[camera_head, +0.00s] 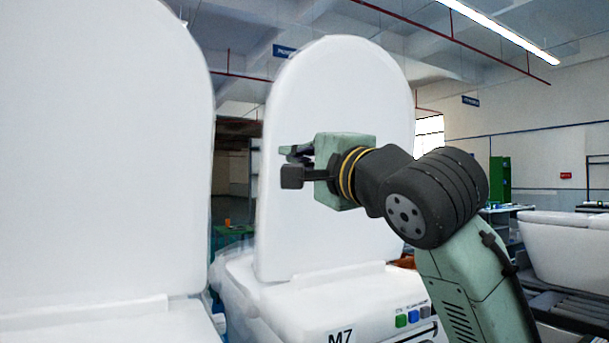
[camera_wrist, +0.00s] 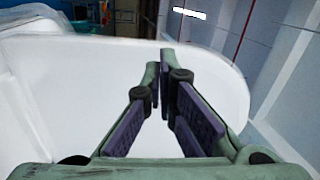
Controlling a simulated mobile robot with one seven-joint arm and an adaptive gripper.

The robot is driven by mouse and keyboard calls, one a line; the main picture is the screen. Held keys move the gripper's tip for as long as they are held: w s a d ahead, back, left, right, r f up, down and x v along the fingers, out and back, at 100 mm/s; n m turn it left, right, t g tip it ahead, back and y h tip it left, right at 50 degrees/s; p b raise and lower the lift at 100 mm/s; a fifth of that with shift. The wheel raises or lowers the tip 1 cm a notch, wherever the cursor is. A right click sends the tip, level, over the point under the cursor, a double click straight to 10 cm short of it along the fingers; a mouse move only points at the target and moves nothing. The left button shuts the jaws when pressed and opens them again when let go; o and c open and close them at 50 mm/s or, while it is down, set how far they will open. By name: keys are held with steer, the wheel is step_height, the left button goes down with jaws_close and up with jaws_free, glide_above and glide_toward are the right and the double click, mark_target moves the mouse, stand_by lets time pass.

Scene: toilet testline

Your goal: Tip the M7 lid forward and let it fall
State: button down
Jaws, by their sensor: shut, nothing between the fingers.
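The M7 lid (camera_head: 330,105) is a white, rounded panel standing upright on the white M7 toilet (camera_head: 375,302), whose front carries the M7 label. My gripper (camera_head: 287,165) is in front of the lid in the head view, pointing left, level with the lid's middle. In the wrist view my gripper (camera_wrist: 161,70) has its fingertips together with nothing between them. The lid's white surface (camera_wrist: 60,95) fills much of the wrist view behind the fingers, and its rounded edge shows at the right. I cannot tell whether the fingers touch the lid.
Another upright white lid (camera_head: 95,150) stands close at the left, with a narrow gap between it and the M7 lid. A white toilet (camera_head: 570,245) stands at the far right. Green, blue and dark buttons (camera_head: 412,316) sit on the M7 toilet's front. A green cabinet (camera_head: 500,178) is far behind.

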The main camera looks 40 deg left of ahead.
steer(key=w+a+r+m+p, duration=0.1)
steer(key=w+a+p, duration=0.2)
steer(key=a, duration=0.5)
steer(key=shift+w+a+r+m+h+p, duration=0.2)
steer(key=shift+a+m+h+p, duration=0.1)
steer(key=shift+a+h+p, duration=0.1)
steer(key=shift+s, duration=0.1)
